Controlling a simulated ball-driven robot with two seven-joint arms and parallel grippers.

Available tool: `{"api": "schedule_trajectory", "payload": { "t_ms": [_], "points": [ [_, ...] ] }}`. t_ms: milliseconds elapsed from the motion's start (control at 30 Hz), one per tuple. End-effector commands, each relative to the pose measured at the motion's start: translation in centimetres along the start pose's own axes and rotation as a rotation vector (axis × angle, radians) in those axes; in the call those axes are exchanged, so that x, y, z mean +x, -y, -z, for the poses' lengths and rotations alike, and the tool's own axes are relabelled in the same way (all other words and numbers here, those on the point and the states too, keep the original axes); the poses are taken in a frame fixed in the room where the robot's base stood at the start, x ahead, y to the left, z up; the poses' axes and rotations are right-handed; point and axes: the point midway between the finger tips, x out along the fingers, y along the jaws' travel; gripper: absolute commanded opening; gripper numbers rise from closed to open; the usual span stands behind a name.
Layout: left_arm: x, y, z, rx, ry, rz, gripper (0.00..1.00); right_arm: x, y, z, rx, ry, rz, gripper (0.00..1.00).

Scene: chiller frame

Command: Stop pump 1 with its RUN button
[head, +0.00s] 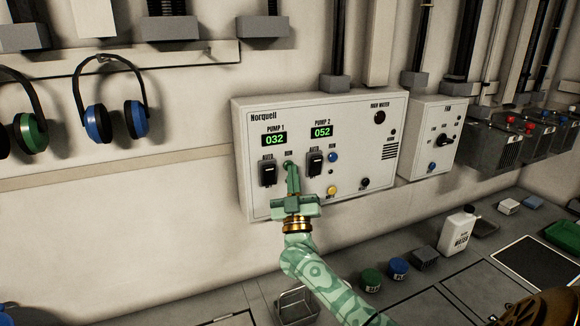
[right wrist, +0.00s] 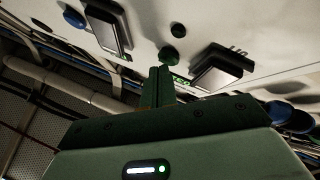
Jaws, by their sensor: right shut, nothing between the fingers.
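The white Norquell panel (head: 355,110) hangs on the wall. Its PUMP 1 display (head: 275,140) reads 032 in green. A black switch (head: 268,172) sits below that display. My right gripper (head: 289,165) is shut and empty, its fingertips at the small label and button spot right of this switch, largely hiding the button. In the right wrist view a round dark green button (right wrist: 168,55) lies just beyond the closed fingertips (right wrist: 160,72). I cannot tell whether they touch it. My left gripper is out of view.
The PUMP 2 display (head: 321,131) reads 052, with a black switch (head: 315,162) close right of my fingers. A bench with a white bottle (head: 457,232) stands below.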

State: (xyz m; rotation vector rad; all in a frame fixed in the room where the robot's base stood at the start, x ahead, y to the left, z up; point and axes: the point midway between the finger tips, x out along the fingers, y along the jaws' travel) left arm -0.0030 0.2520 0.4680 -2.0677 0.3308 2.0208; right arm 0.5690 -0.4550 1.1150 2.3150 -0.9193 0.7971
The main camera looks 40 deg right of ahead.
Motion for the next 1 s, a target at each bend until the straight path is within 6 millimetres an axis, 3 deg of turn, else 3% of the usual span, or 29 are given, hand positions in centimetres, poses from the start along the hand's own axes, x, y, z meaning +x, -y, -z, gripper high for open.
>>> {"api": "schedule_trajectory", "payload": {
  "t_ms": [167, 533, 1000],
  "points": [
    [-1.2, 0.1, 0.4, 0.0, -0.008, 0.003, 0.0, -0.5, -0.7, 0.8, 0.001, -0.001, -0.001, 0.0],
    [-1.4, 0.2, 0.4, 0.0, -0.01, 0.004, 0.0, -1.0, -0.9, 0.9, 0.001, 0.0, 0.0, 0.0],
    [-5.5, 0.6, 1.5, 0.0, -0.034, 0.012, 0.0, -4.4, -3.5, 3.7, 0.001, 0.0, -0.001, 0.0]
  ]
}}
